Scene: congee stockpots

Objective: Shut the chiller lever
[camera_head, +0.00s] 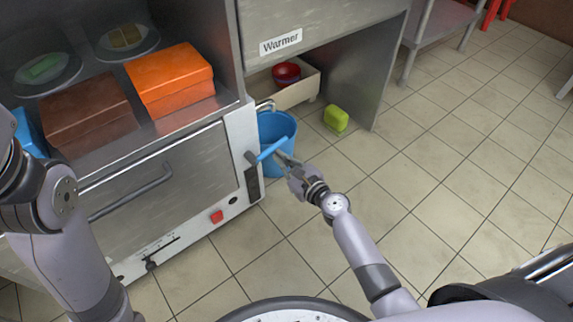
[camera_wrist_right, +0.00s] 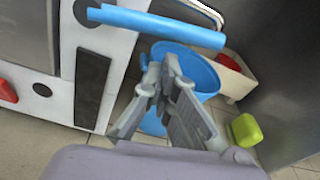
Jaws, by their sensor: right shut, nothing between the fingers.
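The chiller lever is a light blue bar (camera_head: 271,149) on a dark round pivot at the right end of the steel cabinet's front (camera_head: 165,165). It points to the right in the head view, beyond the cabinet's edge. In the right wrist view the lever (camera_wrist_right: 165,26) crosses the top, roughly level. My right gripper (camera_head: 283,160) is shut and empty, close by the lever's free end. In the wrist view its fingertips (camera_wrist_right: 163,62) lie just below the bar; I cannot tell whether they touch it. My left arm shows at the left, its gripper out of view.
A blue bucket (camera_head: 277,128) stands on the floor behind the lever. A crate (camera_head: 297,90) with red bowls and a green block (camera_head: 336,118) are under the warmer counter. Orange (camera_head: 170,80) and brown (camera_head: 88,115) boxes sit on the shelf.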

